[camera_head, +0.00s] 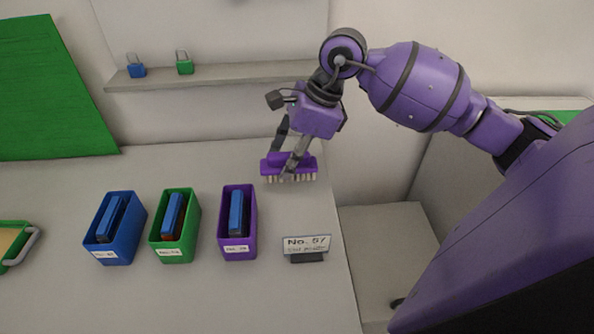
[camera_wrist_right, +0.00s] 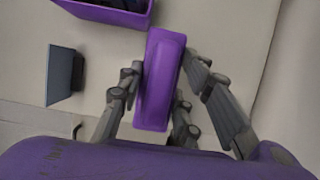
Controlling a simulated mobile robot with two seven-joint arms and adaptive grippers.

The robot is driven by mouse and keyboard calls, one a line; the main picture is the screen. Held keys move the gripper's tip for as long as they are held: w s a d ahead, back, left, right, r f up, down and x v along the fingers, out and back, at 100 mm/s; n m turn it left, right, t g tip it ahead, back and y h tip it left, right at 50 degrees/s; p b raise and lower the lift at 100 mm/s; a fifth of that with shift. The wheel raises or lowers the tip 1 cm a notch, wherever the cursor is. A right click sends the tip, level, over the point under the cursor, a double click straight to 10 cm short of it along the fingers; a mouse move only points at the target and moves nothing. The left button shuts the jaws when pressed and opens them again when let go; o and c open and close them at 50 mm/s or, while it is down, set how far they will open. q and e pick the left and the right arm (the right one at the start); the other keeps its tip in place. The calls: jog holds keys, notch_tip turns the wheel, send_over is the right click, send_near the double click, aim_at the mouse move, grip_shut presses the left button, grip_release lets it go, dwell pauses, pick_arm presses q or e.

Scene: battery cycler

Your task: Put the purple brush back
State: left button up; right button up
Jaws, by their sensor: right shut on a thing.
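The purple brush (camera_head: 272,169) has pale bristles pointing down and is at the back right of the table. In the head view I cannot tell whether the bristles touch the table. My right gripper (camera_head: 287,165) reaches down from above and is shut on the brush, with its fingers on either side of the back. In the right wrist view the purple brush (camera_wrist_right: 160,80) lies between the fingers of my right gripper (camera_wrist_right: 162,90). My left gripper is not in view.
Blue (camera_head: 107,255), green (camera_head: 172,250) and purple (camera_head: 238,246) bins with batteries stand in a row. A "No. 51" sign (camera_head: 306,244) stands right of them, near the table's right edge. A shelf (camera_head: 220,77) with two padlocks is behind. The table is clear around the brush.

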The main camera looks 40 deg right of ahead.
jog(key=d+f, duration=0.1)
jog(key=f, duration=0.1)
jog(key=w+d+f, duration=0.1)
jog(key=f, duration=0.1)
jog(key=shift+w+d, duration=0.15)
jog(key=shift+d, duration=0.25)
jog(key=shift+f, duration=1.5)
jog(key=shift+f, duration=0.25)
jog(key=o, duration=1.1)
jog(key=shift+r, duration=0.1)
jog(key=shift+r, duration=0.25)
jog(key=v, duration=1.2)
